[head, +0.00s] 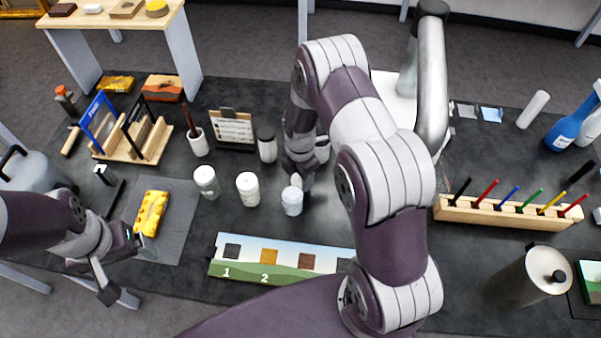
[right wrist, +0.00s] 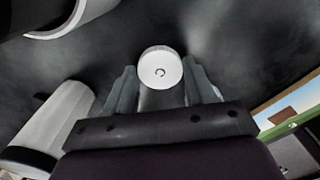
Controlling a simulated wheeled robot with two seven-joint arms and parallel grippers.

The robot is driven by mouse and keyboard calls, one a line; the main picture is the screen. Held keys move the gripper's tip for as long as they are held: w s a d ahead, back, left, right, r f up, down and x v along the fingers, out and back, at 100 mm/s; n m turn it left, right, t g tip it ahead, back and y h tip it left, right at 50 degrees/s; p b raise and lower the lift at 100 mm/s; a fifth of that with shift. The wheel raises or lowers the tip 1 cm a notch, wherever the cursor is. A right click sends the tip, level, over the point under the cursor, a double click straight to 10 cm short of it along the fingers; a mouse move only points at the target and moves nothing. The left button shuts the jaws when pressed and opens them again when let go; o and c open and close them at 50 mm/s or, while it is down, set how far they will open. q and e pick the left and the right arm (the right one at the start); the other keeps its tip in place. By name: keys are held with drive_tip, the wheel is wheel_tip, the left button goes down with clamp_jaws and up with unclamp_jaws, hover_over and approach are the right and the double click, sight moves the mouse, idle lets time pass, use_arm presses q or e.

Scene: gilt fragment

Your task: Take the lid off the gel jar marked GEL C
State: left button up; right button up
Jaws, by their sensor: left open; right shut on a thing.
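The gel jar (head: 292,203) stands on the dark table below my right gripper, white and pale. Its round white lid (right wrist: 160,66) shows in the right wrist view between the fingers, with a small C-like mark on its face. My right gripper (head: 296,182) is closed on the lid. I cannot tell whether a gap separates lid and jar. Two similar white-lidded jars, the middle one (head: 248,189) and the left one (head: 206,182), stand to its left; their marks are unreadable. My left gripper (head: 122,266) is open and empty at the table's left front.
A dark-lidded jar (head: 267,145), a small sign (head: 232,128) and a cup (head: 197,142) stand behind the jars. A numbered strip (head: 262,266) lies in front. A yellow block (head: 151,214) rests on a grey mat (head: 178,232). A wooden pen rack (head: 500,212) is right.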

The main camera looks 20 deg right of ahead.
sight(300, 181)
drive_tip(key=shift+f, duration=0.15)
drive_tip(key=o, duration=1.2)
drive_tip(key=shift+c, duration=0.2)
wheel_tip(300, 181, up, 13)
drive_tip(key=b, duration=0.2)
drive_tip(key=s+a+r+m, duration=0.2)
drive_tip(key=s+m, duration=0.5)
drive_tip(key=m, duration=0.3)
drive_tip(key=s+a+r+m+t, duration=0.1)
drive_tip(key=s+a+r+m, duration=0.1)
drive_tip(key=s+m, duration=0.6)
drive_tip(key=shift+r+m, duration=0.2)
drive_tip(key=shift+m, duration=1)
